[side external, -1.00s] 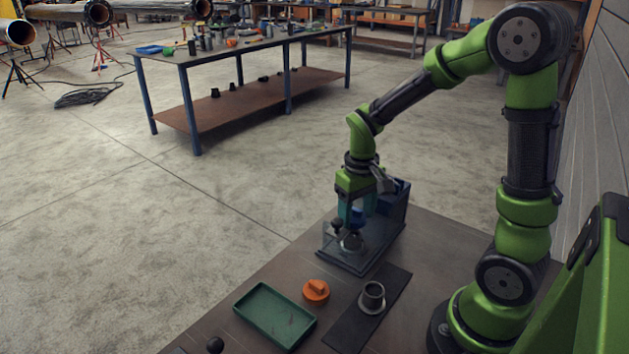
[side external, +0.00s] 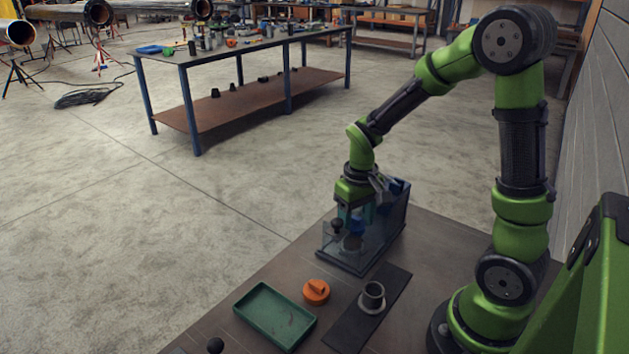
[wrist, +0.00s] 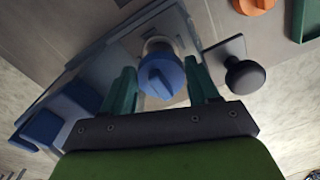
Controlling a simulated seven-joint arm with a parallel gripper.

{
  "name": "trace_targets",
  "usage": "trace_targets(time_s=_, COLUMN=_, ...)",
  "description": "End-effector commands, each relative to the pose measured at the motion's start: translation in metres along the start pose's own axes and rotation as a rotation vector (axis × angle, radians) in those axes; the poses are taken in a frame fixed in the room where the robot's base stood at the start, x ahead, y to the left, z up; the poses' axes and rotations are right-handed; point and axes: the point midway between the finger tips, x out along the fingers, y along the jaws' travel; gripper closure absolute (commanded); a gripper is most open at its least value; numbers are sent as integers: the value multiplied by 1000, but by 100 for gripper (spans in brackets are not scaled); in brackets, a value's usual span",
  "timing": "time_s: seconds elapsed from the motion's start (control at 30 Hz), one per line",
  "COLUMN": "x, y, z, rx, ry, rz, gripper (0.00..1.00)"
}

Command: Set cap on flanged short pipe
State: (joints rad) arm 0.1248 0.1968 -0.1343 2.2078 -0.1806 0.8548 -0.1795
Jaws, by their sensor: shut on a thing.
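My gripper (side external: 356,215) points down inside the clear-sided fixture, its teal fingers on either side of a blue cap (wrist: 161,75). It is shut on the cap, which also shows as a blue patch in the side view (side external: 357,224). A grey round part (wrist: 158,45) shows just beyond the cap in the wrist view; whether the cap touches it is hidden. A grey flanged short pipe (side external: 373,291) stands upright on a dark mat, in front of the fixture. An orange cap (side external: 316,292) lies on the table to its left.
The fixture (side external: 372,257) has clear walls and a dark base close around my gripper. A black knob (wrist: 245,76) stands beside the fingers. Blue blocks (wrist: 42,127) sit at the other side. A green tray (side external: 275,315) lies at the table's front left.

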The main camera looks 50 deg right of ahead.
Motion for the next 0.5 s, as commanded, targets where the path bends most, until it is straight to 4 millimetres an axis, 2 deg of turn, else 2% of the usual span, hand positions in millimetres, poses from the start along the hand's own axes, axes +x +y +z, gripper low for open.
trace_targets(time_s=0.03, x=5, y=-1, z=3, rx=-5, ry=-12, rz=2, gripper=69)
trace_targets(time_s=0.5, x=14, y=-3, z=5, rx=-4, ry=-13, rz=1, gripper=69)
